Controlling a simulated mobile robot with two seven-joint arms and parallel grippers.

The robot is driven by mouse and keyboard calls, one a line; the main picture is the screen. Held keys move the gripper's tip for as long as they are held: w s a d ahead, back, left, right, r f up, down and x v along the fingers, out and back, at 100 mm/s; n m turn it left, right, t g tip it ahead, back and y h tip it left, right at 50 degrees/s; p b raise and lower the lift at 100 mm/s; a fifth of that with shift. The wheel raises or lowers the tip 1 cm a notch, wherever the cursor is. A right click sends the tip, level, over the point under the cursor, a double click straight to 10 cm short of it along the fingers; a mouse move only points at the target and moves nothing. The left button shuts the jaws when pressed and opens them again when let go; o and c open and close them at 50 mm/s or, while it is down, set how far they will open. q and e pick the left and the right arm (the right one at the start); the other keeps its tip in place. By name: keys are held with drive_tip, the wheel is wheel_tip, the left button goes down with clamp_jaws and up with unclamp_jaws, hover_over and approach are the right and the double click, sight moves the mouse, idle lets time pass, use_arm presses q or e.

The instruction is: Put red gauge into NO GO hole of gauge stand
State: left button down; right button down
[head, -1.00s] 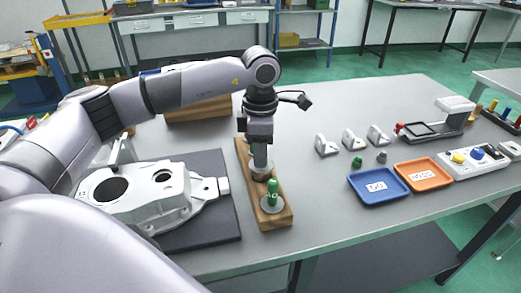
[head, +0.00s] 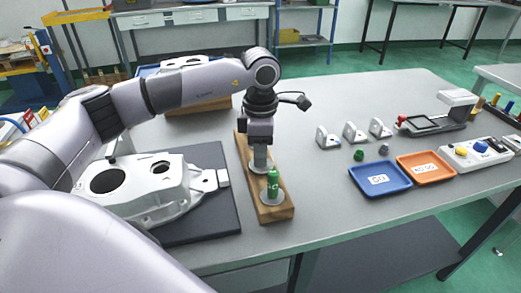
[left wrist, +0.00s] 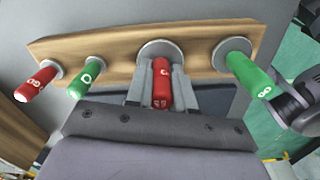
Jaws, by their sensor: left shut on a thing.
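The gauge stand is a long wooden board (head: 276,213) with pale discs, also in the left wrist view (left wrist: 205,36). My left gripper (head: 260,165) points down over its middle. In the left wrist view its fingers (left wrist: 161,92) are shut on a red gauge (left wrist: 162,78), which stands at a large pale disc (left wrist: 160,47); how deep it sits I cannot tell. A green gauge (head: 273,183) stands on the disc at the near end, and also shows in the left wrist view (left wrist: 248,73). Another green gauge (left wrist: 86,77) and another red gauge (left wrist: 36,83) stand further left. No NO GO lettering is legible on the board. My right gripper is out of view.
A pale casting (head: 150,187) lies on a dark mat (head: 215,232) left of the stand. A blue tray (head: 381,192) and an orange tray (head: 427,178) lie to the right. The table between stand and trays is clear.

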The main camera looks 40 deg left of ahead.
use_arm(q)
drive_tip(key=shift+f, duration=0.25)
drive_tip(key=c, duration=0.9)
unclamp_jaws()
drive_tip(key=shift+r+b, duration=0.3)
drive_tip(key=shift+r, duration=3.3)
